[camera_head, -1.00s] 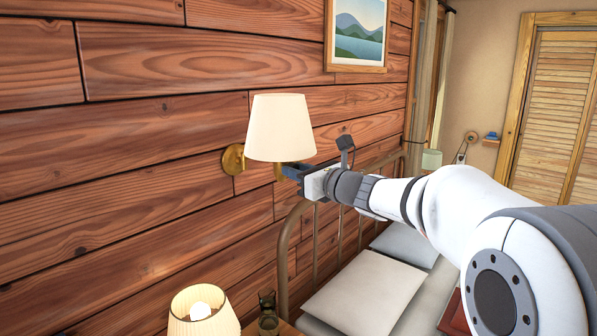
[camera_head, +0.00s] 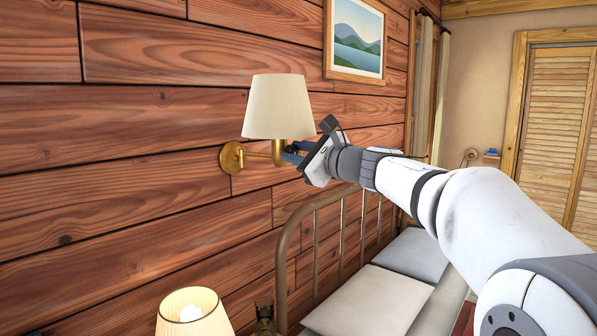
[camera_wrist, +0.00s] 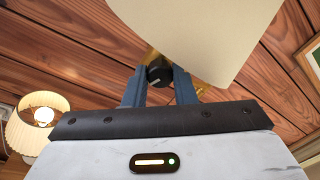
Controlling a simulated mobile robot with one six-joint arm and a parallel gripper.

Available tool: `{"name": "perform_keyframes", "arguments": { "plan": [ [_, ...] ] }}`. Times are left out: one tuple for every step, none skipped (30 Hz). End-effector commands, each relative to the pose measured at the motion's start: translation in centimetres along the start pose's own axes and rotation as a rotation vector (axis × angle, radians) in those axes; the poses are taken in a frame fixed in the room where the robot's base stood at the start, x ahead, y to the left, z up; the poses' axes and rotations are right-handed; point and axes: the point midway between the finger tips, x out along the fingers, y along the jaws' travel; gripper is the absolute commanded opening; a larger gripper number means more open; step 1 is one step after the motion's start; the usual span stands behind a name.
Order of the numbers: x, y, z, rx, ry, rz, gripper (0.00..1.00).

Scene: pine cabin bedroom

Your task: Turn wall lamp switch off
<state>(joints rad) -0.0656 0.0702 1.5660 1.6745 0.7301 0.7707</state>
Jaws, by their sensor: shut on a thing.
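The wall lamp has a cream shade (camera_head: 279,106) on a brass arm with a round brass wall plate (camera_head: 232,158). The shade looks dull and greyish, with no glow. A dark round switch knob (camera_wrist: 158,72) with a light mark shows under the shade in the wrist view. My gripper (camera_head: 293,156) is beside the brass arm, just under the shade's right side. In the wrist view its two blue fingers (camera_wrist: 159,84) are shut on the knob, one on each side. The shade (camera_wrist: 205,32) hangs close in front of my gripper and hides part of the brass arm.
A lit table lamp (camera_head: 194,312) stands below at the front. A metal bed frame (camera_head: 283,240) and pillows (camera_head: 367,302) lie under my arm. A framed picture (camera_head: 355,40) hangs on the plank wall to the right of the lamp.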

Motion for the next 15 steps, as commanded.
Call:
{"name": "perform_keyframes", "arguments": {
  "plan": [
    [-0.01,0.33,-0.47,-0.028,0.0,0.0,0.01],
    [-0.01,0.29,-0.42,-0.045,-0.001,0.0,0.01],
    [0.0,0.26,-0.38,-0.065,-0.002,-0.001,0.01],
    [0.0,0.25,-0.38,-0.08,-0.002,0.0,0.01],
    [0.0,0.24,-0.37,-0.093,-0.002,0.0,0.01],
    [0.01,0.21,-0.32,-0.108,-0.003,0.0,0.01],
    [0.01,0.18,-0.29,-0.118,-0.003,0.0,0.01],
    [0.01,0.16,-0.26,-0.127,-0.004,0.0,0.01],
    [0.01,0.15,-0.25,-0.138,-0.004,0.0,0.01],
    [0.02,0.14,-0.24,-0.145,-0.004,0.0,0.01],
    [0.02,0.13,-0.22,-0.152,-0.004,0.001,0.01],
    [0.02,0.11,-0.2,-0.158,-0.004,0.001,0.01],
    [0.02,0.09,-0.18,-0.162,-0.004,0.001,0.01],
    [0.03,0.08,-0.16,-0.165,-0.004,0.001,0.01],
    [0.03,0.06,-0.14,-0.168,-0.004,0.001,0.01]
  ]
}}
